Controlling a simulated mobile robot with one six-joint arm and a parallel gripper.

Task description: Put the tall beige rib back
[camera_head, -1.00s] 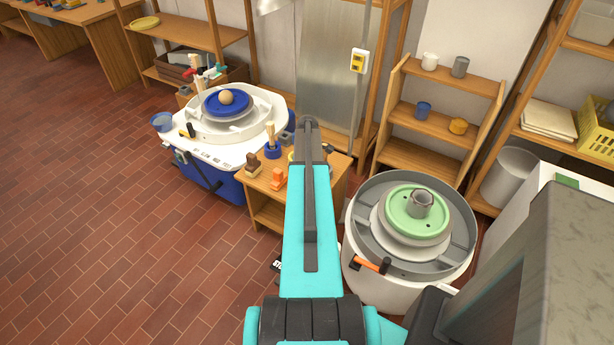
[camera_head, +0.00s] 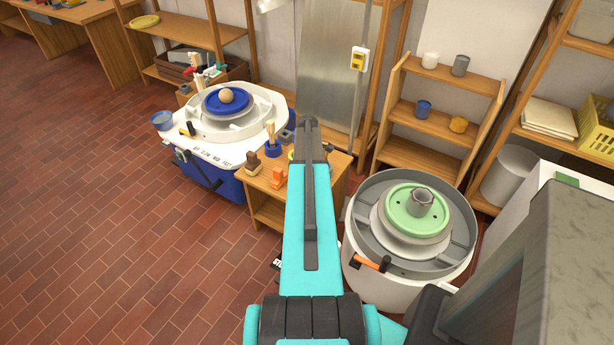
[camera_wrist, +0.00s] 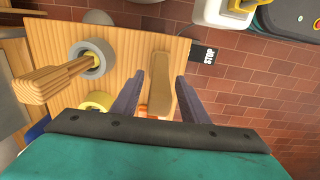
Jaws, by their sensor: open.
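A long, narrow tan-beige piece, which looks like the rib (camera_wrist: 161,85), shows between the fingers of my gripper (camera_wrist: 155,85) in the wrist view. The fingers stand open on either side of it with a visible gap, most clearly on the right. An orange item (camera_wrist: 147,111) shows beneath its near end. All this is over the small wooden table (camera_wrist: 55,35). In the head view my arm hides the gripper and the rib; the small table (camera_head: 262,203) shows beside the arm, with an orange block (camera_head: 278,177) on it.
In the wrist view, a grey ring (camera_wrist: 101,59) holding a wooden tool and a yellow ring (camera_wrist: 95,101) are left of the fingers. A STOP label (camera_wrist: 208,56) is to the right. In the head view, pottery wheels stand left (camera_head: 262,110) and right (camera_head: 360,275) of the table.

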